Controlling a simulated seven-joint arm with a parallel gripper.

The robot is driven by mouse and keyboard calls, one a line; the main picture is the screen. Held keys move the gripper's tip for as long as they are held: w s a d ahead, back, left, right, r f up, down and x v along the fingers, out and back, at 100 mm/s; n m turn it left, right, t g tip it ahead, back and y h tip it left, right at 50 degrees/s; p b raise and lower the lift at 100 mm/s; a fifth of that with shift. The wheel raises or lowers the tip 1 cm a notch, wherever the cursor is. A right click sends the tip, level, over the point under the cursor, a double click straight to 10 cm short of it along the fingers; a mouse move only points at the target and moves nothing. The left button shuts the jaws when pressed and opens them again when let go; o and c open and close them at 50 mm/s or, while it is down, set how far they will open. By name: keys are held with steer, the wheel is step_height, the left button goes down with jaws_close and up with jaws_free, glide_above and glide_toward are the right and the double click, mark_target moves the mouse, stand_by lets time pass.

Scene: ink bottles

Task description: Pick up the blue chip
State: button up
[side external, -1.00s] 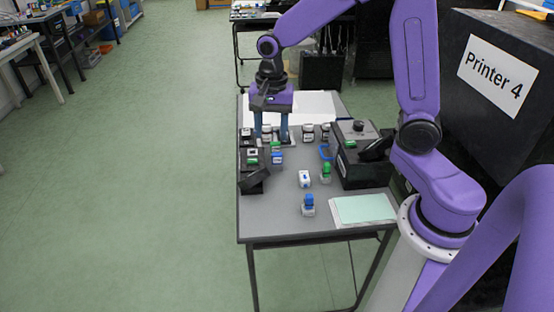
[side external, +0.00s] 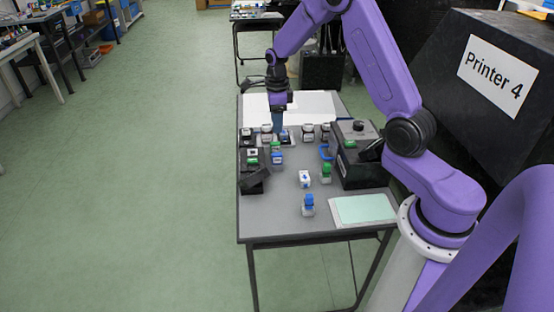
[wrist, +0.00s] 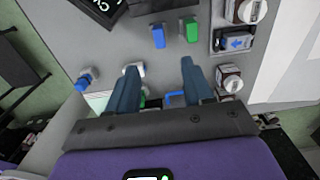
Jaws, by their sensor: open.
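Several blue items show, and I cannot tell for sure which is the blue chip. A small blue piece (wrist: 158,36) lies beside a green piece (wrist: 190,30) in the wrist view; the blue one also shows in the side view (side external: 277,158). A dark block with a blue arrow label (wrist: 233,43) sits in a tray between two bottles; in the side view its blue top (side external: 284,134) is close to my fingers. My gripper (side external: 277,131) is over the back row, fingers pointing down. In the wrist view its fingers (wrist: 160,68) are apart with nothing held.
A blue-capped bottle (side external: 308,204), a white block with a blue mark (side external: 305,179) and a green-capped bottle (side external: 326,173) stand nearer the front. A black machine (side external: 362,165) is on the right, a black stand (side external: 255,180) on the left. The front left tabletop is clear.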

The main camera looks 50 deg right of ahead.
mark_target(277, 153)
step_height(277, 153, down, 14)
jaws_close()
stand_by(0.7)
